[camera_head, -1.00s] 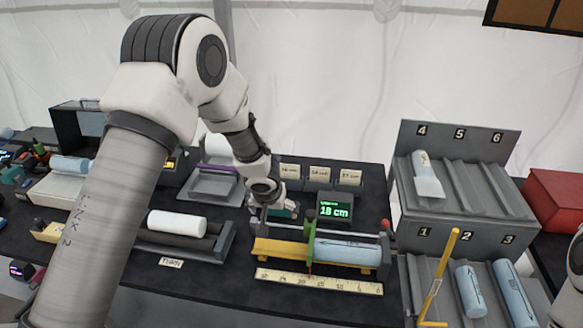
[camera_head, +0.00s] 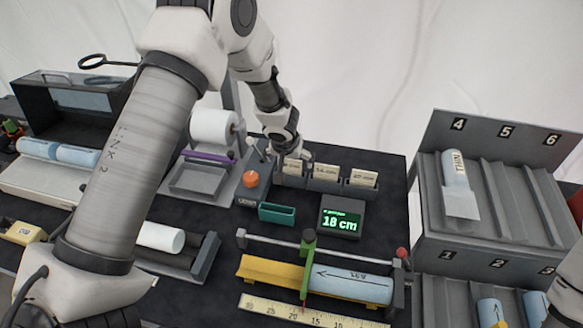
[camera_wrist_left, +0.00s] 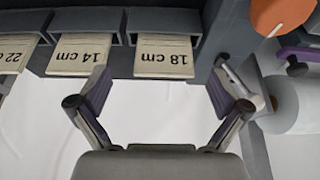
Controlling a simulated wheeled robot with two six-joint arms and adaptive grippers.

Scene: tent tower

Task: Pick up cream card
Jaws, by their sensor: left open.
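Three cream cards stand in a row of grey slots at the back of the table. The left one (camera_head: 293,167) is partly hidden by my left gripper (camera_head: 277,152); the middle card (camera_head: 326,172) and right card (camera_head: 363,178) show clearly. In the left wrist view they appear upside down: the 18 cm card (camera_wrist_left: 166,58), the 14 cm card (camera_wrist_left: 80,55) and the 22 cm card (camera_wrist_left: 14,55). My left gripper (camera_wrist_left: 162,78) is open and empty, its two fingers apart on either side of the 18 cm card's visible end. My right gripper is out of view.
A screen reading 18 cm (camera_head: 341,217) and a teal holder (camera_head: 277,213) stand in front of the cards. An orange knob (camera_head: 250,179) and a white roll (camera_head: 214,126) are close on the left. A numbered rack (camera_head: 495,190) stands right.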

